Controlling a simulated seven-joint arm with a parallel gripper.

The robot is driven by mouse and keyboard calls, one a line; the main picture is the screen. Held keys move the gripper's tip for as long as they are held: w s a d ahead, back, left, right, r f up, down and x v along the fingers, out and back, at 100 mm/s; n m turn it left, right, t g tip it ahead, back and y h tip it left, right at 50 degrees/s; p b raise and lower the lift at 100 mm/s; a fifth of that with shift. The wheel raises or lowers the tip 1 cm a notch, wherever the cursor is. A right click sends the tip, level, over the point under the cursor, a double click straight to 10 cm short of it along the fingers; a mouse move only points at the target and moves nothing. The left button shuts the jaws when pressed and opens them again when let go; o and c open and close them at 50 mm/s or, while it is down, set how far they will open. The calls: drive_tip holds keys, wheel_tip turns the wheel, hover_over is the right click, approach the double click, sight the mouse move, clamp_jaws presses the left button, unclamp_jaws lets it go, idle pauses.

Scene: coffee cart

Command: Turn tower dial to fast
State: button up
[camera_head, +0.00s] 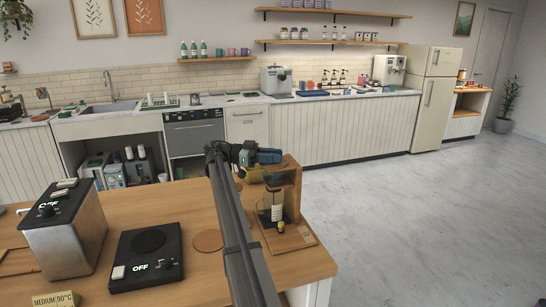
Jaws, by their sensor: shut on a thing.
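The wooden drip tower (294,190) stands upright at the right end of the wooden counter. A glass vessel with a pale label (276,212) stands inside its frame. A small brass-coloured knob (281,226) shows low at its front; I cannot tell if this is the dial. No speed marking is readable. My gripper (272,157) is at the upper left of the tower, with its blue-green body against the tower's top in the picture. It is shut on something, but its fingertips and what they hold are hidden. A gold-coloured part (253,174) shows just below it.
My arm crosses the counter (180,205) left of the tower. A round wooden coaster (208,240) lies near my arm. Open floor (420,220) lies to the right.

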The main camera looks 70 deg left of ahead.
drive_tip(key=o, duration=0.9)
drive_tip(key=shift+o, duration=0.2)
drive_tip(key=shift+r, duration=0.1)
wheel_tip(320, 180, up, 10)
drive_tip(key=shift+f, duration=0.1)
